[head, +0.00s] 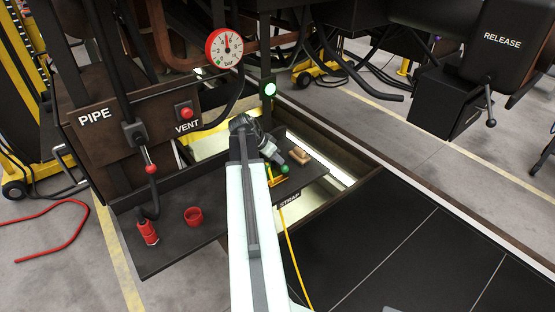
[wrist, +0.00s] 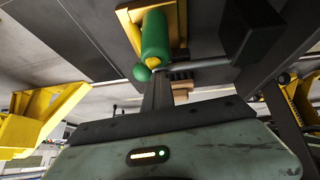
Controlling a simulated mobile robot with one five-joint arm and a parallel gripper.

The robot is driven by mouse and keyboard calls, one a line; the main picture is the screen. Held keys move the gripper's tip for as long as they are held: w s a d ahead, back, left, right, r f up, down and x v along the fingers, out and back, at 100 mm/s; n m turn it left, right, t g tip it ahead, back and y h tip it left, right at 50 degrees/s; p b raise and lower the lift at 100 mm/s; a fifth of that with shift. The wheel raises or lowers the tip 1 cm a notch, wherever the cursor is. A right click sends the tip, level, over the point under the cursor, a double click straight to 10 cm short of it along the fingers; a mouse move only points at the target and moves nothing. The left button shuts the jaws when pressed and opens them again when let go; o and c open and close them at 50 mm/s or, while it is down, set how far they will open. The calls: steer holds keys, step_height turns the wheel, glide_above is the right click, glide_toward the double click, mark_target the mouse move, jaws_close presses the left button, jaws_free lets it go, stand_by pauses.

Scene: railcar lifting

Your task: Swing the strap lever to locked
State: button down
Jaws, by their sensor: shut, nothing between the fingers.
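The strap lever shows in the head view as a green knob (head: 284,169) beside a yellow bracket, just behind the STRAP label (head: 289,200). In the wrist view a green grip (wrist: 155,38) with a smaller green ball (wrist: 141,73) stands against a yellow plate (wrist: 128,18). My gripper (head: 276,158) is shut and empty, close to the green knob at its upper left in the head view. In the wrist view its dark fingers (wrist: 158,92) point towards the green parts. I cannot tell whether they touch. My arm hides part of the bench.
A wooden block (head: 300,156) lies right of the knob. A yellow cable runs down beside my arm.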

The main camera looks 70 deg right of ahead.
steer(key=r+p, duration=0.4)
steer(key=r, duration=0.1)
steer(key=shift+s+d+p, duration=0.15)
steer(key=shift+d+p, duration=0.1)
steer(key=shift+p, duration=0.1)
steer(key=p+v, duration=0.7)
steer(key=v, duration=0.2)
steer(key=shift+s+a, duration=0.25)
steer(key=shift+a, duration=0.15)
steer(key=shift+f, duration=0.15)
